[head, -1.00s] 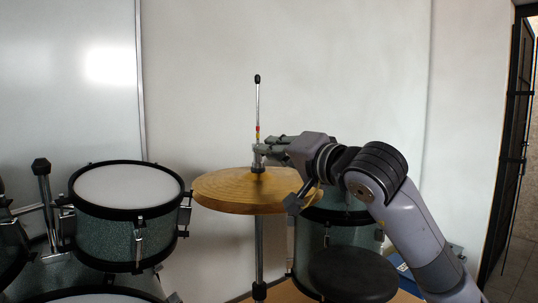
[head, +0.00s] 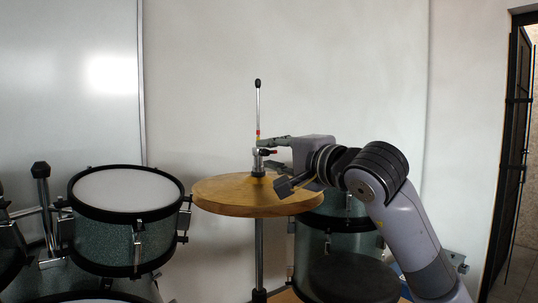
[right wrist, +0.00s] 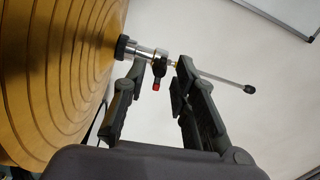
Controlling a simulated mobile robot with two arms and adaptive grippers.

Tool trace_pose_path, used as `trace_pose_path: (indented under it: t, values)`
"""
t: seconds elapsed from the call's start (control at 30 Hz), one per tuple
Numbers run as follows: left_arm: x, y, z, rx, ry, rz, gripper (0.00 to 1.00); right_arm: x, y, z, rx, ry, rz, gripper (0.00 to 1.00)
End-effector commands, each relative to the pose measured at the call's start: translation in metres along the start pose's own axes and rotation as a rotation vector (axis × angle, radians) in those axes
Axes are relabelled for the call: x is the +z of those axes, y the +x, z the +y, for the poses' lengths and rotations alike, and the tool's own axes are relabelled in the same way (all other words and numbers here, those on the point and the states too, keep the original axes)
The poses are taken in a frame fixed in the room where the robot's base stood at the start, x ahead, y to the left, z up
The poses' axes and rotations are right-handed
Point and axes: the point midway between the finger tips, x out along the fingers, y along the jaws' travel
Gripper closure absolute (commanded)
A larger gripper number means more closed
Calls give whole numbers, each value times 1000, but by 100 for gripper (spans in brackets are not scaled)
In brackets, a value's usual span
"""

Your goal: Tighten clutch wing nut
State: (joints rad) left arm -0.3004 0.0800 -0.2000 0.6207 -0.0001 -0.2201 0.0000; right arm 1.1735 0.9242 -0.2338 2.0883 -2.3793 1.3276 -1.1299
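The hi-hat clutch (head: 257,155) sits on the silver rod (head: 258,105) just above the golden cymbals (head: 225,195). In the right wrist view the clutch (right wrist: 146,53) lies sideways, with its dark, red-tipped wing nut (right wrist: 157,72) sticking out toward my gripper. My right gripper (head: 266,154) is at the clutch from the right. Its fingers are apart, one above and one below the wing nut. In the right wrist view the wing nut is between the fingertips (right wrist: 161,70), with gaps showing on both sides. My left gripper is not in view.
A green tom drum (head: 125,218) stands left of the cymbals. Another green drum (head: 318,250) and a round black seat (head: 350,278) are below my right arm. A plain white wall is behind.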

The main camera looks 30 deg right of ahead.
Motion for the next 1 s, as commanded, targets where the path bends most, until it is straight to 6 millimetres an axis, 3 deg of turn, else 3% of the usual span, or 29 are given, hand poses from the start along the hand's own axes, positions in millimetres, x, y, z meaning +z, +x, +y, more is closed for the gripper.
trace_pose_path:
  t: [0.57,1.0]
  values:
    - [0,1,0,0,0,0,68,0,-2,1,0,-3,1,68]
    - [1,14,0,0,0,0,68,-1,-44,1,-1,-4,2,68]
